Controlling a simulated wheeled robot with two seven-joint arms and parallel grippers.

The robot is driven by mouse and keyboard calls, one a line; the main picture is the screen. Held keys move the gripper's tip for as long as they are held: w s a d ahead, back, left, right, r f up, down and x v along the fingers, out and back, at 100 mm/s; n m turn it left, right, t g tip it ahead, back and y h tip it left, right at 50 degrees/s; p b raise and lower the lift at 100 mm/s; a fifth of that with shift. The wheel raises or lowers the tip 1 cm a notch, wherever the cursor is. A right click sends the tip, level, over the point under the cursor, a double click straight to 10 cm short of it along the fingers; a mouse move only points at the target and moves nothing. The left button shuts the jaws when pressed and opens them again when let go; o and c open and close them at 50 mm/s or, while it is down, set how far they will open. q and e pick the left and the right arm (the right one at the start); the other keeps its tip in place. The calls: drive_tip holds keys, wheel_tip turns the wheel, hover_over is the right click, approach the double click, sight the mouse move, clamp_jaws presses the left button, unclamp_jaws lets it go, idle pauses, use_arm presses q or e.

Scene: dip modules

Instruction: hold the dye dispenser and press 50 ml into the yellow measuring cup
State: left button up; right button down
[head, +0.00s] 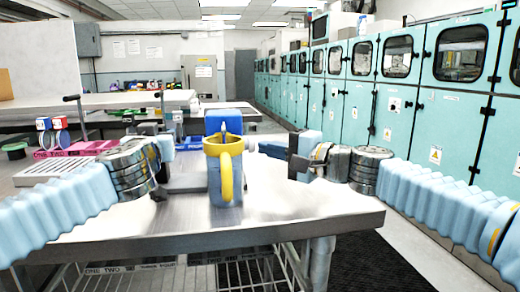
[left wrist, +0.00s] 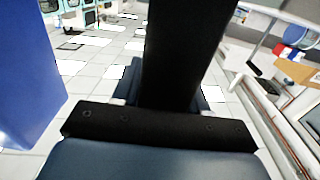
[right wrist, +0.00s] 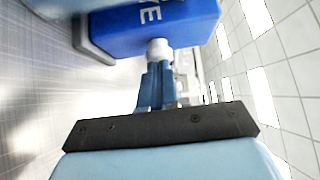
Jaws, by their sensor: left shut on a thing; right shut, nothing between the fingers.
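The yellow measuring cup (head: 225,178) stands near the table's front edge in the head view, with a yellow rim and handle and a grey-blue body. The blue dye dispenser (head: 223,119) shows above and behind it. In the right wrist view the dispenser (right wrist: 160,22) is a blue block with part of a white label and a white nozzle. My left gripper (head: 200,172) is shut on the dispenser; the cup hides the grip. A blue surface (left wrist: 28,75) fills the left side of the left wrist view. My right gripper (head: 293,158) is shut and empty, right of the dispenser, its fingers (right wrist: 155,85) close to the nozzle.
The metal table (head: 300,207) has bare room on its right side. Another bench (head: 110,100) stands behind at the left, with a pink box (head: 90,147) and a pale rack (head: 55,170) near it. Teal cabinets (head: 350,100) line the right wall.

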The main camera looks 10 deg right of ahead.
use_arm(q)
drive_tip(key=shift+a, duration=0.2)
use_arm(e)
drive_tip(key=v, duration=1.1)
drive_tip(key=shift+w+d, duration=0.3)
drive_tip(key=shift+d, duration=0.1)
use_arm(q)
drive_tip(key=o, duration=1)
